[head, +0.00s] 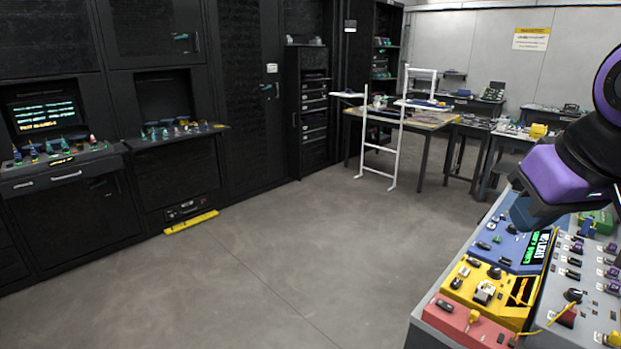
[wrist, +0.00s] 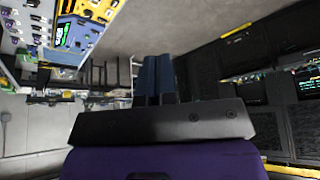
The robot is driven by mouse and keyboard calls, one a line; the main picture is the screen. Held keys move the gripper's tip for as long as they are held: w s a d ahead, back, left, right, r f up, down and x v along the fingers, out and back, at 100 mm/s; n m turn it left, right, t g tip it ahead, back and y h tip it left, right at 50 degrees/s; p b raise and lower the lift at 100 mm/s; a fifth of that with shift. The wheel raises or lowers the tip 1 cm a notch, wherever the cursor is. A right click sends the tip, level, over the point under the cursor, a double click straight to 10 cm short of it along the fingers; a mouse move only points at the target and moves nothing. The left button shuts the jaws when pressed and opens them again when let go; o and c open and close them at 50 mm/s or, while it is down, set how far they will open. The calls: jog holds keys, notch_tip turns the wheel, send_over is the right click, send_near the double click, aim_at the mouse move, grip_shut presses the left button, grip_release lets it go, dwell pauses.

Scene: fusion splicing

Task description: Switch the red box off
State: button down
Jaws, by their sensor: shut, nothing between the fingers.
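The red box (head: 468,326) sits at the near left corner of the grey bench at the lower right of the head view. It has a dark rocker switch (head: 445,305) on its left part and a yellow cable plug on top. I cannot tell the switch's position. My gripper shows in the wrist view (wrist: 157,75) with its two blue fingers together and nothing between them. In the head view the purple wrist hangs above the blue box, farther back than the red box, and the fingertips are not clear there.
A yellow box (head: 487,292) with a yellow cable stands just behind the red box, and a blue box (head: 510,246) behind that. A grey panel (head: 590,290) with several switches lies to the right. The floor left of the bench is clear.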

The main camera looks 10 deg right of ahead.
jog(key=shift+w, duration=0.1)
jog(key=m+g, duration=0.5)
jog(key=m, duration=0.5)
send_over(450, 307)
notch_tip(450, 307, down, 30)
jog(key=shift+r, duration=0.25)
notch_tip(450, 307, down, 14)
jog(key=shift+a, duration=0.1)
